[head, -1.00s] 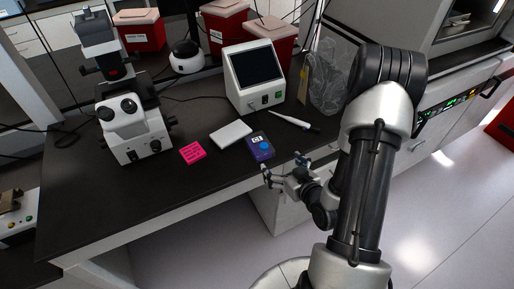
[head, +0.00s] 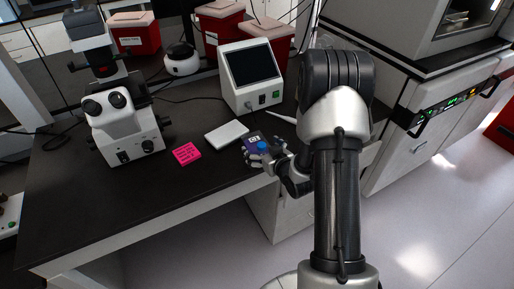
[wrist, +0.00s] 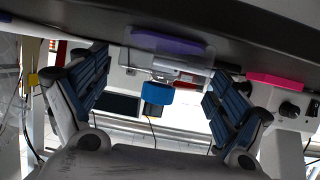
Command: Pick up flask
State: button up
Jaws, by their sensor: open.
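The flask (head: 251,138) lies on the dark bench near its front edge, with a purple body and a blue cap. In the wrist view its clear and purple body (wrist: 172,46) is at the top, and the blue cap (wrist: 157,94) points toward my gripper. My gripper (head: 266,159) is open at the cap end of the flask, partly covering it in the head view. In the wrist view the two blue-padded fingers of my gripper (wrist: 156,85) stand on either side of the cap, with gaps on both sides.
A pink note pad (head: 186,153) and a white pad (head: 227,134) lie left of the flask. A white device with a dark screen (head: 250,78) stands behind it, and a microscope (head: 120,118) at left. The pipette (head: 282,119) is partly hidden by my arm.

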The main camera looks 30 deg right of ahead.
jog(key=x, duration=0.2)
jog(key=shift+w+f, duration=0.25)
jog(key=shift+w, duration=0.05)
jog(key=shift+c, duration=0.5)
jog(key=c, duration=1.1)
